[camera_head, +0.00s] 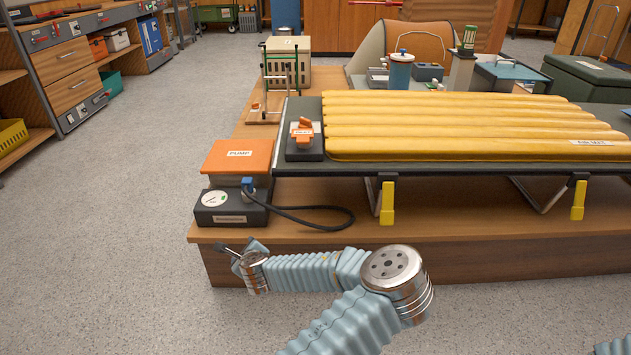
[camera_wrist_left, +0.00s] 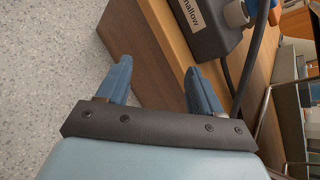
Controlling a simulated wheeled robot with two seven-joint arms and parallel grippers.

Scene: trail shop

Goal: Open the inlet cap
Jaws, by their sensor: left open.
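The inlet cap (camera_head: 303,130) is a small orange winged piece with a white label. It sits on a dark block (camera_head: 305,153) at the left end of the yellow air mat (camera_head: 460,125). I cannot tell from here how it is seated. My left gripper (camera_head: 240,254) is low in front of the platform's left corner, well below and to the left of the cap. In the left wrist view the two blue fingers (camera_wrist_left: 158,82) are spread apart with nothing between them. The cap is not in that view. My right gripper is not in view.
An orange pump (camera_head: 238,156) stands above a dark gauge box (camera_head: 230,208), with a black hose (camera_head: 320,224) on the wooden platform (camera_head: 430,228). The box also shows in the left wrist view (camera_wrist_left: 205,28). Open floor lies left.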

